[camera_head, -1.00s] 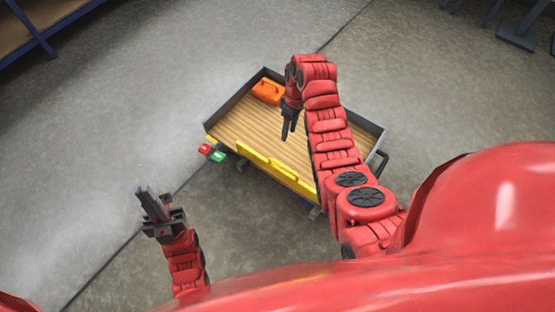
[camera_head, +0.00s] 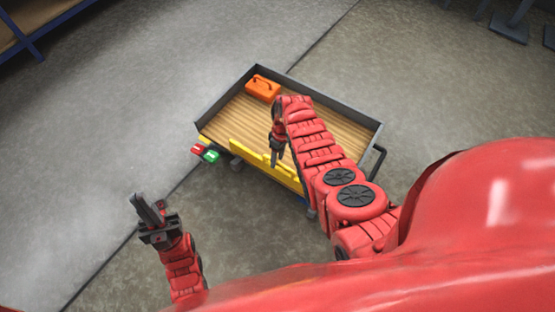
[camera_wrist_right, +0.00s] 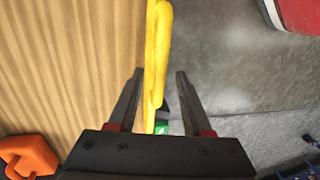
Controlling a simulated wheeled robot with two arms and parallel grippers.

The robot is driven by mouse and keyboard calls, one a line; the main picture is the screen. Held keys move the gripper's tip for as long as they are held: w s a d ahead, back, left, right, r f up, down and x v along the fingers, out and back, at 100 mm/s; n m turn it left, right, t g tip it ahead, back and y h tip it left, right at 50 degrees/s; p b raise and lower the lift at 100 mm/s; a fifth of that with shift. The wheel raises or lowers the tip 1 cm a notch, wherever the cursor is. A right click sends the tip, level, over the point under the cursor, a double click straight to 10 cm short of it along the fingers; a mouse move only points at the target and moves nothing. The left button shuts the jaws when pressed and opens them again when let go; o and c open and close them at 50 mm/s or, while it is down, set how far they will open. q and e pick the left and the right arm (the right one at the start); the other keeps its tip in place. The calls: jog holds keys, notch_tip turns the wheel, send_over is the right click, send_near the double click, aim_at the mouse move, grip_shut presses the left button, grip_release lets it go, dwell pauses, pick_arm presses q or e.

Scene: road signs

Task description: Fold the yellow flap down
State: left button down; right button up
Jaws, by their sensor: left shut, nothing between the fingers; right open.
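The yellow flap (camera_head: 246,152) stands up along the near edge of the cart (camera_head: 325,105). In the right wrist view the flap (camera_wrist_right: 158,45) is seen nearly edge-on, running between the two fingers. My right gripper (camera_head: 275,160) is open, at the flap's top edge near its middle, with one finger on each side. In the right wrist view a gap shows between the flap and each finger of this gripper (camera_wrist_right: 158,76). My left gripper (camera_head: 139,204) is shut and empty, above the floor to the left, well away from the cart.
An orange case (camera_head: 262,87) lies in the far left corner of the wooden cart bed. Open floor surrounds the cart. A shelf (camera_head: 30,25) stands at the far left.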

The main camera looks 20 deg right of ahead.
jog(key=shift+f, duration=0.15)
jog(key=shift+c, duration=0.2)
grip_shut()
dwell(1.2)
